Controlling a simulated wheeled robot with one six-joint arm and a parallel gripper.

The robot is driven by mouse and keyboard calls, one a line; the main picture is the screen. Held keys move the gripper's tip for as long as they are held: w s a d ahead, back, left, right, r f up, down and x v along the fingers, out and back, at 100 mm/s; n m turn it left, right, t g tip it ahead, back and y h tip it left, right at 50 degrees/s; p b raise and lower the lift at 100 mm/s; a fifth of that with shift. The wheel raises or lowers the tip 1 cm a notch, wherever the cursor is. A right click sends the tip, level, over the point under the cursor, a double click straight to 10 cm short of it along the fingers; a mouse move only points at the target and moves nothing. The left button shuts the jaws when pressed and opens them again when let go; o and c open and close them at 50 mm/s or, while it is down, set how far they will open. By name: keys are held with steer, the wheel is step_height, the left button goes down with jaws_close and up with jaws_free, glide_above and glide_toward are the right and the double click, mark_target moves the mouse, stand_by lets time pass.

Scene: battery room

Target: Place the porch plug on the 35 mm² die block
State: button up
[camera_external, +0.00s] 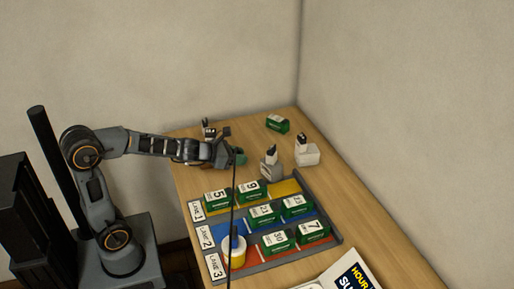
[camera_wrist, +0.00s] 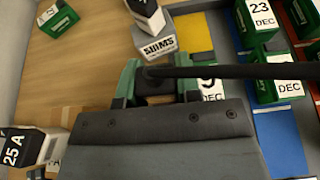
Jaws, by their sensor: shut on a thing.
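My gripper (camera_external: 236,157) is over the back left of the table, its green fingers closed on a small dark piece (camera_wrist: 155,87) that looks like the porch plug. A black cord (camera_wrist: 240,71) leads from it to the right in the wrist view and hangs down in the external view (camera_external: 232,215). The piece is mostly hidden by the fingers. No label reading 35 mm² is legible, so I cannot tell which block is the die block. A grey block marked SHIMS (camera_wrist: 159,47), with a black-and-white piece on top, stands just beyond the fingers; it also shows in the external view (camera_external: 271,172).
A white block (camera_external: 308,157) stands right of the SHIMS block. A piece marked 25 A (camera_wrist: 14,152) is at lower left. Lane rack (camera_external: 335,238) holds several green dated boxes.

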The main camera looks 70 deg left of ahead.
steer(key=d+r+m+h+p, duration=0.25)
steer(key=r+p, duration=0.75)
steer(key=p, duration=0.7)
steer(key=s+a+f+n+y+b, duration=0.1)
steer(key=s+a+y+b, duration=0.2)
steer(key=a, duration=0.5)
steer(key=s+a+f+n+b, duration=0.1)
steer(key=s+a+n+b, duration=0.15)
steer(key=a+b, duration=0.45)
steer(key=s+a+f+b, duration=0.2)
steer(key=s+a+b, duration=0.3)
steer(key=s, duration=0.3)
steer(key=s+a+f+b, duration=0.2)
steer(key=s+a+b, duration=0.2)
steer(key=s, duration=0.5)
steer(key=shift+m, duration=0.4)
steer(key=w+a+f, duration=0.8)
steer(key=w, duration=0.1)
steer(key=shift+w+a+f, duration=0.2)
steer(key=shift+a+f, duration=0.05)
steer(key=shift+a, duration=0.15)
steer(key=shift+w+a+f, duration=0.2)
steer(key=shift+a+f, duration=0.05)
steer(key=shift+f, duration=1.7)
